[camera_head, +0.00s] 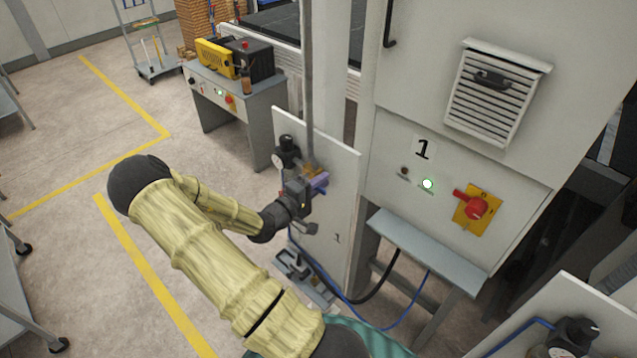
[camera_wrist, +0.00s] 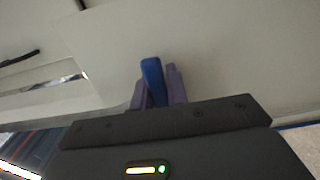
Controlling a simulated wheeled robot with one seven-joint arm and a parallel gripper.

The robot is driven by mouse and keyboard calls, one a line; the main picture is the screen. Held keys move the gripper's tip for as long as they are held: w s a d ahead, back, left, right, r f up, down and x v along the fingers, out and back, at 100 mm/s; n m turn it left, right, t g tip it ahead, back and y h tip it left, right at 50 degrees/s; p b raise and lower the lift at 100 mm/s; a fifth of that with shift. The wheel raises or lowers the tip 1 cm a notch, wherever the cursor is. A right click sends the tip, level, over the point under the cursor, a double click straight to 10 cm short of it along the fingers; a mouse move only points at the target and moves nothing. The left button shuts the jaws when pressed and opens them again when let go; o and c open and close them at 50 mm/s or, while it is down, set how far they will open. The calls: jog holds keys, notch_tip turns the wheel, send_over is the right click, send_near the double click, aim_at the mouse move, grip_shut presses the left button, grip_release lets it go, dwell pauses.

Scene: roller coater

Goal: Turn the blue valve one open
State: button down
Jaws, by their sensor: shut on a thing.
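The blue valve handle (camera_wrist: 153,80) shows in the wrist view, standing up between the two purple fingers of my gripper (camera_wrist: 158,88). My gripper is shut on this handle. In the head view my gripper (camera_head: 319,184) is at the grey panel marked 1, beside the black regulator with a gauge. There the arm and gripper hide most of the valve, and how far the handle is turned is hard to tell.
The grey panel (camera_head: 343,163) stands upright behind the valve. To its right is a cabinet (camera_head: 400,178) with a lit green button (camera_head: 428,183) and a red switch (camera_head: 477,208) on yellow. A grey shelf (camera_head: 430,252) juts out below. Blue and black hoses hang beneath. Open floor lies left.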

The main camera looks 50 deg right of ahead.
jog(key=c, duration=1.4)
grip_release()
jog(key=a+b, duration=0.5)
jog(key=a, duration=1.2)
jog(key=shift+w+a, duration=0.15)
jog(key=shift+a, duration=0.1)
